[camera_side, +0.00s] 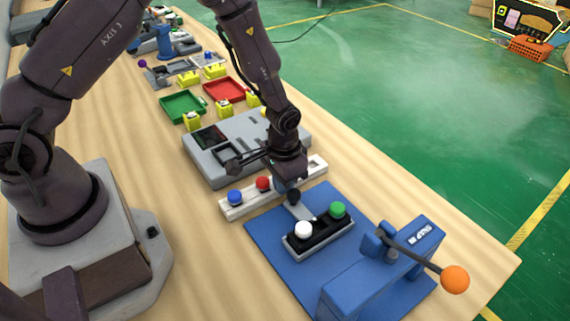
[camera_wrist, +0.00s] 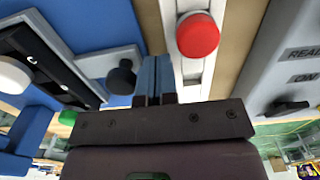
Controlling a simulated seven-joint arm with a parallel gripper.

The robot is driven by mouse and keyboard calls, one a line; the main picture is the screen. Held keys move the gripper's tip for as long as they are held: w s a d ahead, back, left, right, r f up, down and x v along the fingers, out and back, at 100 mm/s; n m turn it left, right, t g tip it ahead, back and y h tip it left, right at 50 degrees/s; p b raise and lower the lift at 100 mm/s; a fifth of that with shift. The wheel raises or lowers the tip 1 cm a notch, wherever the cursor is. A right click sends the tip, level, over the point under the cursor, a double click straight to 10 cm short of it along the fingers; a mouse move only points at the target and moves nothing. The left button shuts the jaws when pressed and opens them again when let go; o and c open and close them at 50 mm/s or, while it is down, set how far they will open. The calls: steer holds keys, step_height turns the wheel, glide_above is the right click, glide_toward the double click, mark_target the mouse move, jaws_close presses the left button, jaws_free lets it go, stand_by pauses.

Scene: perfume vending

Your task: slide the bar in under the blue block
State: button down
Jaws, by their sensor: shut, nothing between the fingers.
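A dark bar (camera_side: 320,236) in a pale frame, with a white knob (camera_side: 303,230) and a green knob (camera_side: 338,209), lies on a blue base plate (camera_side: 268,238). A flat grey piece with a black knob (camera_side: 293,196) adjoins it; the black knob also shows in the wrist view (camera_wrist: 121,77). The blue block (camera_side: 385,262), with a lever and orange ball, stands at the plate's right end. My gripper (camera_side: 282,188) is shut and empty above the plate's far edge. In the wrist view its blue fingers (camera_wrist: 155,72) lie between the black knob and a red knob (camera_wrist: 198,35), apparently apart from both.
A white rail (camera_side: 235,207) with a blue knob (camera_side: 235,197) and a red knob (camera_side: 263,183) lies behind the plate. A grey panel box (camera_side: 205,165) stands beyond it. Green and red trays (camera_side: 183,106) are further back. Bare wooden table lies left of the plate.

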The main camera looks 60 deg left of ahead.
mark_target(324, 229)
steer(key=shift+d, duration=2.2)
steer(key=shift+d, duration=2.25)
steer(key=shift+d, duration=2.3)
